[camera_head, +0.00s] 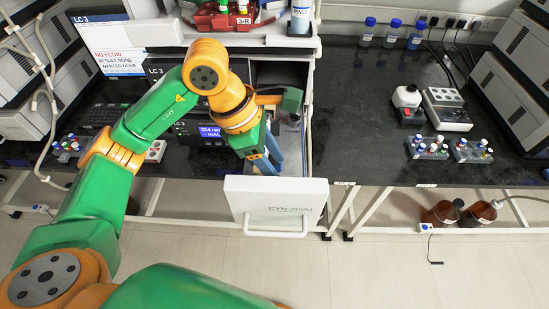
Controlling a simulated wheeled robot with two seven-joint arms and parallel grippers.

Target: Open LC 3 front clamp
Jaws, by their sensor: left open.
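The LC 3 stack (155,72) stands left of centre, with a lit display (210,132) on a lower module. A white door or drawer front (275,204) marked CYN-202M hangs open at its right, below a dark open compartment (268,73). My left gripper (272,160) reaches down over the stack's right side, just behind the white panel. Its blue fingers are apart, and I see nothing between them. The front clamp cannot be made out; the arm and gripper cover much of that area. My right gripper is out of view.
A monitor (112,62) reading NO FLOW stands left. A red tray (222,22) marked 3-R sits on top of the stack. Vial racks (428,149), a stirrer-like device (447,108) and blue-capped bottles (391,33) stand right. The dark bench (350,140) between is clear.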

